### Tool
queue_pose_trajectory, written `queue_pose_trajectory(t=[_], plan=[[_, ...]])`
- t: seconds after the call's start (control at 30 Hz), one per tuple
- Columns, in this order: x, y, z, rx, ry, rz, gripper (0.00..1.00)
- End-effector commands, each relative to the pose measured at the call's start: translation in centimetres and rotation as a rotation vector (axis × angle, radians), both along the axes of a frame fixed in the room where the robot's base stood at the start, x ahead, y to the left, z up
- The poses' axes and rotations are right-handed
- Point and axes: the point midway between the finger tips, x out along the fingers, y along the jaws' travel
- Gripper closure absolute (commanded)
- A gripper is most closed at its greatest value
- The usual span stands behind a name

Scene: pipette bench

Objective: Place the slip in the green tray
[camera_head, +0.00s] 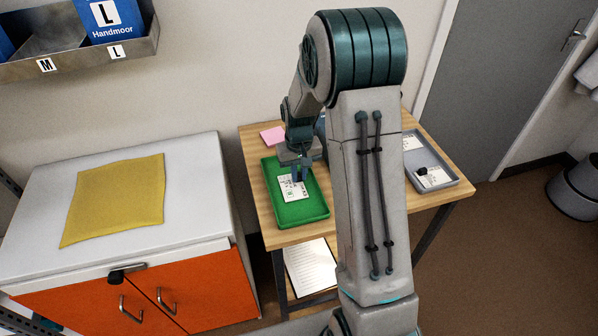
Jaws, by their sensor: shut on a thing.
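The green tray (314,210) lies on the wooden table, left of my arm. A white printed slip (292,193) is inside the green tray's outline. My gripper (297,178) points down over the tray, its fingers shut on the slip near its upper part. I cannot tell whether the slip touches the tray floor or is held just above it. My arm hides part of the table behind and to the right of the tray.
A grey tray (455,180) with white papers and a small black object stands at the table's right. A pink pad (272,136) lies at the back left. A white cabinet (190,190) with a yellow cloth (115,198) stands left of the table (255,185).

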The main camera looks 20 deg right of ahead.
Motion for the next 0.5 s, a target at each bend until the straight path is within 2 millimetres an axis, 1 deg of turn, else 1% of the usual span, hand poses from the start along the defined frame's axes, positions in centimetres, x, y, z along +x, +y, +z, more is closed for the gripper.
queue_pose_trajectory(t=[0.07,0.1,0.17,0.2,0.5], plan=[[0.0,-0.01,-0.34,0.0,0.0,0.0,1.0],[0.01,-0.01,-0.36,0.0,0.0,0.0,0.84],[0.01,-0.01,-0.25,0.0,0.0,0.0,0.67],[0.01,-0.01,-0.25,0.0,0.0,0.0,0.65],[0.01,-0.01,0.0,0.0,0.0,0.0,0.65]])
